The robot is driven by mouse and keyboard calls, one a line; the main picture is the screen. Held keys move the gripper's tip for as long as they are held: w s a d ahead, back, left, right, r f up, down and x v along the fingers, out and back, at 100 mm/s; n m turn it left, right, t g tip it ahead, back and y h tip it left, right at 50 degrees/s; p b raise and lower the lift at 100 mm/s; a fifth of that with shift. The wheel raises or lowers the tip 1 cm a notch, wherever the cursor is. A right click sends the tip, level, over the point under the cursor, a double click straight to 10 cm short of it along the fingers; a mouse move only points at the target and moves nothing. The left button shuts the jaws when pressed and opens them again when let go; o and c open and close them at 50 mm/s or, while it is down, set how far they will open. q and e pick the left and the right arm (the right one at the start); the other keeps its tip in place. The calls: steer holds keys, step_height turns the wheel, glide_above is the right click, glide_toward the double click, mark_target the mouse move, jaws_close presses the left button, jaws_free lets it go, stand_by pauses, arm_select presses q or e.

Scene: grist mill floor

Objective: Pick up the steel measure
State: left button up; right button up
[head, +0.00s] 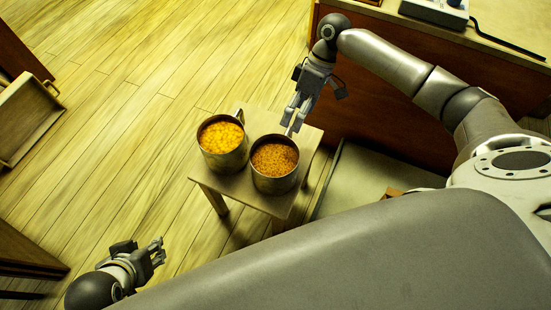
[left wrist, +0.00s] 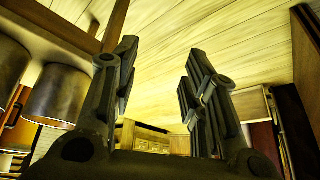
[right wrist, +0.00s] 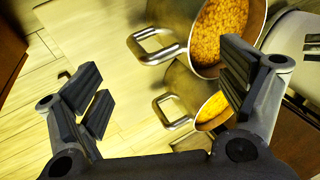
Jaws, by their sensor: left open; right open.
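Two steel measures stand upright side by side on a small wooden stool (head: 228,183). The left one (head: 224,160) holds yellow grain; the right one (head: 274,181) holds browner grain. Their loop handles point away in the head view. My right gripper (head: 293,122) is open and empty, just behind the right measure by its handle. In the right wrist view, the brown-grain measure's handle (right wrist: 151,46) and the yellow-grain measure's handle (right wrist: 172,112) lie beyond the open fingers (right wrist: 160,85). My left gripper (head: 157,251) is open and empty, low over the floor, apart from the stool.
A counter with a wooden front (head: 385,110) stands behind right, with a grey device (head: 434,12) on top. A shallow tray or bin (head: 350,185) lies right of the stool. An open drawer (head: 27,118) juts out at far left. The floor left of the stool is clear.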

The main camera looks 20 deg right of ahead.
mark_target(290, 133)
steer(key=x, duration=0.3)
steer(key=shift+f+b, duration=0.1)
steer(key=shift+b, duration=0.3)
steer(key=b+x, duration=0.1)
steer(key=x, duration=0.3)
steer(key=shift+w+d+f+b, duration=0.15)
steer(key=shift+w+d+b, duration=0.05)
steer(key=shift+b, duration=0.2)
arm_select(q)
steer(key=w+d+r+t+h, duration=0.2)
steer(key=w+d+r+t, duration=0.2)
steer(key=w+r+t, duration=0.4)
steer(key=shift+w+d+r, duration=0.15)
steer(key=shift+w+r, duration=0.1)
steer(key=shift+w, duration=1.55)
arm_select(e)
steer(key=shift+a+f, duration=0.15)
steer(key=shift+f, duration=0.1)
